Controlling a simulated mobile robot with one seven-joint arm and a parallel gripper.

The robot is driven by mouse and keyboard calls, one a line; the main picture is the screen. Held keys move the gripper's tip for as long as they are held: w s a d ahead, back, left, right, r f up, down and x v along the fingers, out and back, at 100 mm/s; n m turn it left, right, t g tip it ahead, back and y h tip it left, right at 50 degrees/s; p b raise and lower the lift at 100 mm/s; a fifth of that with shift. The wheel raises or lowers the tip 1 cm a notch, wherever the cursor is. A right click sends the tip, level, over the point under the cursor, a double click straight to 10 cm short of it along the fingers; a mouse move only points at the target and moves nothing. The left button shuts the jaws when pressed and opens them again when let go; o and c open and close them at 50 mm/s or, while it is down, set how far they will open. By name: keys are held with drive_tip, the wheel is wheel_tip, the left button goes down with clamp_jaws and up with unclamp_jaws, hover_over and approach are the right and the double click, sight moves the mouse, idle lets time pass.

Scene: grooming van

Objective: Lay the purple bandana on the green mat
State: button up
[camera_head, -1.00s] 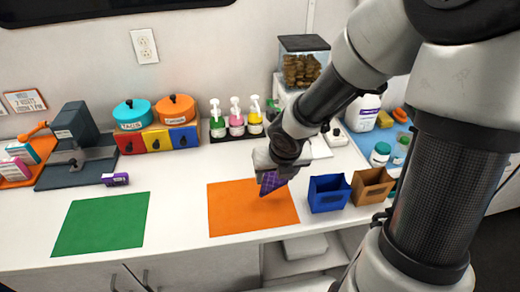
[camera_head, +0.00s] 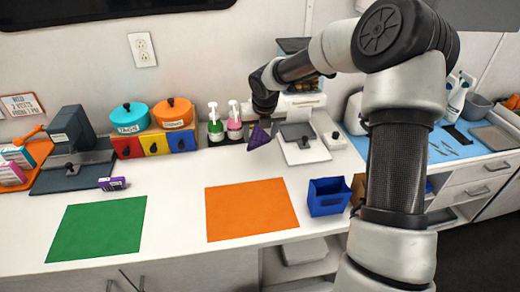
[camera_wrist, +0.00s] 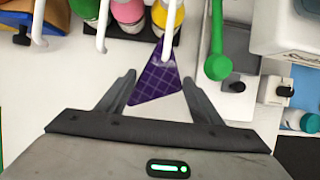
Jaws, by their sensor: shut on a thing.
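The purple bandana (camera_head: 260,136), dark purple with a pale grid pattern, hangs from my gripper (camera_head: 263,118) above the back part of the counter. In the wrist view the bandana (camera_wrist: 157,84) shows as a pointed piece between the two fingers of my gripper (camera_wrist: 160,78), which is shut on it. The green mat (camera_head: 98,228) lies flat and bare at the left front of the counter. My gripper is well to the right of it and farther back.
An orange mat (camera_head: 250,208) lies bare in the middle. Pump bottles (camera_head: 215,125) stand behind the bandana. A grey scale-like device (camera_head: 302,145) and a blue bin (camera_head: 327,197) are to the right. A small purple box (camera_head: 112,183) sits behind the green mat.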

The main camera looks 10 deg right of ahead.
sight(259, 155)
wheel_tip(259, 155, down, 2)
drive_tip(key=shift+s+f, duration=0.15)
drive_tip(key=shift+f, duration=0.1)
drive_tip(key=shift+w+f, duration=0.2)
drive_tip(key=shift+f, duration=1.8)
drive_tip(key=shift+f, duration=0.2)
drive_tip(key=o, duration=1.1)
drive_tip(key=shift+f+b, duration=0.1)
drive_tip(key=shift+b, duration=0.45)
